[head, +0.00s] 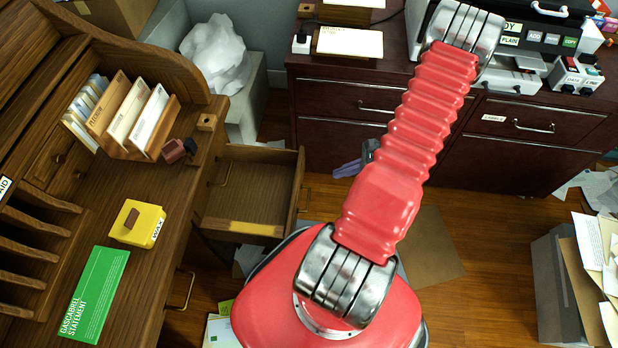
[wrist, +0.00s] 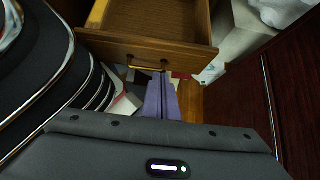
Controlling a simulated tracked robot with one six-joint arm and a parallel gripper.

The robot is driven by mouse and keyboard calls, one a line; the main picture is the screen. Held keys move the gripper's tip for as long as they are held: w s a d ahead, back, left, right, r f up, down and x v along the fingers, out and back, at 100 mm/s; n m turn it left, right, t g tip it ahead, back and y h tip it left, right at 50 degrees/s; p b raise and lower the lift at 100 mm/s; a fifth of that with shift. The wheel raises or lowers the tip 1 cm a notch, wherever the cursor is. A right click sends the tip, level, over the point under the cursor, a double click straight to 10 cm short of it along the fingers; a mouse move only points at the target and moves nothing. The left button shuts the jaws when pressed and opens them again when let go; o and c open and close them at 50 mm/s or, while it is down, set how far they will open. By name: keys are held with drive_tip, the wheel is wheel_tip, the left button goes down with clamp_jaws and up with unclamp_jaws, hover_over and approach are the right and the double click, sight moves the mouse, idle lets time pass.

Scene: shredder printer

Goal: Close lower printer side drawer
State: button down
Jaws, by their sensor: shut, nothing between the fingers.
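A wooden drawer (head: 250,228) stands pulled out from the desk on the left in the head view, and its inside looks mostly bare. The wrist view shows its front panel (wrist: 150,50) with a brass handle (wrist: 147,67). My gripper (wrist: 161,76) has purple fingers, shut and empty, pointing toward this front near the right end of the handle. I cannot tell whether they touch. In the head view only a bit of my gripper (head: 347,169) shows, right of the drawer; my red arm hides the rest. The printer (head: 520,45) sits on the dark red cabinet at the back right.
The dark red cabinet (head: 345,100) has drawers that look shut. The desk (head: 140,265) holds letters, a yellow box (head: 138,223) and a green statement (head: 95,295). A bin with papers (head: 555,285) stands at right. Papers lie on the floor; some wood floor between is clear.

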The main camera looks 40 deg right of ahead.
drive_tip(key=shift+w+a+f, duration=0.1)
drive_tip(key=w+a+r+x, duration=0.1)
drive_tip(key=r+x, duration=0.1)
drive_tip(key=x, duration=1)
drive_tip(key=shift+w+a+f, duration=0.15)
drive_tip(key=shift+w+a, duration=0.1)
drive_tip(key=shift+w, duration=0.15)
drive_tip(key=shift+d, duration=0.25)
drive_tip(key=shift+w+a, duration=0.1)
drive_tip(key=shift+a, duration=0.2)
